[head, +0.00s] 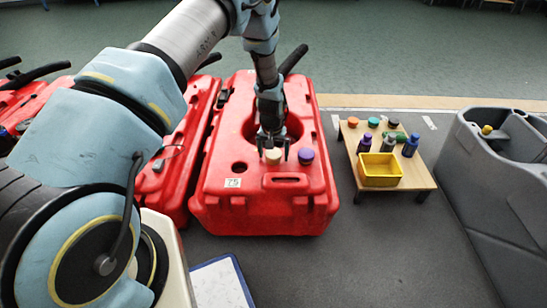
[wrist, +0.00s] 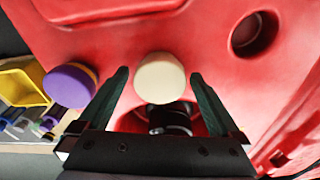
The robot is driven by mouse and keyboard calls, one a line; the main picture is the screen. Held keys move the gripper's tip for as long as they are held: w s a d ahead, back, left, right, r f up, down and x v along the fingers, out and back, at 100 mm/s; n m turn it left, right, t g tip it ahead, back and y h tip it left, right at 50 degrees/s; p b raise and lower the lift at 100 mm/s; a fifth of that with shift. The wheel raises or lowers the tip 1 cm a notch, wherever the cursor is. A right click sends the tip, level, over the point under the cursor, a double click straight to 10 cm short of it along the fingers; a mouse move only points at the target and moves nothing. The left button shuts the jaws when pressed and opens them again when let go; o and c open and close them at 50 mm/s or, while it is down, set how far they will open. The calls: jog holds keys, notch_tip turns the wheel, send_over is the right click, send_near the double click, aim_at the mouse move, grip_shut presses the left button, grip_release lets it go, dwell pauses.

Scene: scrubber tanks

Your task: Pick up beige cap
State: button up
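The beige cap (head: 272,156) sits on top of the red tank (head: 318,190) in the head view, close to the tank's front. In the wrist view the beige cap (wrist: 160,78) shows as a round cream disc between my two fingers. My gripper (head: 273,153) is above the tank at the cap, pointing down. In the wrist view my gripper (wrist: 160,78) is open, with one finger on each side of the cap and a gap to each. Whether the fingertips are level with the cap is hard to tell.
A purple cap (head: 306,156) stands just right of the beige cap on the tank; it also shows in the wrist view (wrist: 69,85). A low wooden table (head: 400,184) holds a yellow bin (head: 380,170), bottles and caps. A grey tank (head: 490,180) stands at right.

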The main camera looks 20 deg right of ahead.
jog(key=c, duration=1.2)
jog(key=shift+c, duration=0.2)
